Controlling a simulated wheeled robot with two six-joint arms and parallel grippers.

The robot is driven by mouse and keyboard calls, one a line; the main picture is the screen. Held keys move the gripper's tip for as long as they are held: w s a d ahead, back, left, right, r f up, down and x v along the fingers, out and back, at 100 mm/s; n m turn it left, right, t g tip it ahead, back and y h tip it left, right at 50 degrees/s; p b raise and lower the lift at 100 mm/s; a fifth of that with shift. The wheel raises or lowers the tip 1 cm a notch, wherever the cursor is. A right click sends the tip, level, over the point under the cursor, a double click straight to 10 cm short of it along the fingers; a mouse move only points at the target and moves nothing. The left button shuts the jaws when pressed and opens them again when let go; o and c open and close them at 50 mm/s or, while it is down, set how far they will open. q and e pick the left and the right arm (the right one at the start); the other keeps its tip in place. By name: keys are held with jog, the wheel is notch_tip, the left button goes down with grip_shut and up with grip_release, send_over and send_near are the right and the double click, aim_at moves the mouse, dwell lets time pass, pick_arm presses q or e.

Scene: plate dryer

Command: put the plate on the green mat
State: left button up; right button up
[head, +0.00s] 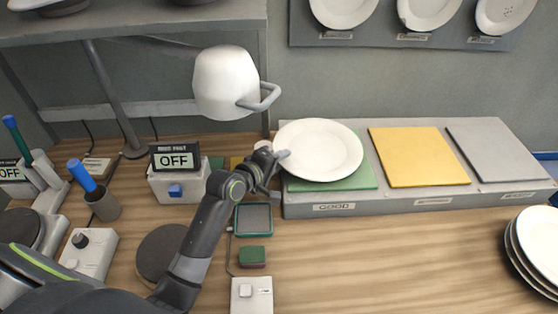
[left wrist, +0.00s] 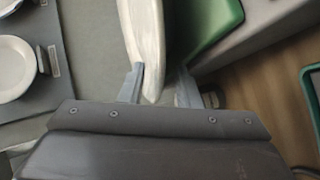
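The white plate (head: 318,149) lies over the green mat (head: 345,182) at the left of the grey platform, by the GOOD label. It looks flat, and part of the mat shows along its front and right. My left gripper (head: 280,156) is at the plate's left rim. In the left wrist view, the plate's rim (left wrist: 145,45) lies between the two fingers (left wrist: 158,80). One finger overlaps the rim, and a gap shows between the rim and the other finger. The green mat (left wrist: 212,25) shows beside it. My right gripper is out of view.
A yellow mat (head: 418,157) and a grey mat (head: 497,152) lie bare to the right. A white lamp (head: 226,82) hangs above my left arm. Stacked plates (head: 540,245) stand at the right edge.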

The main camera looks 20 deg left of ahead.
pick_arm(q)
jog(key=shift+r, duration=0.15)
jog(key=v, duration=1.2)
jog(key=shift+b, duration=0.3)
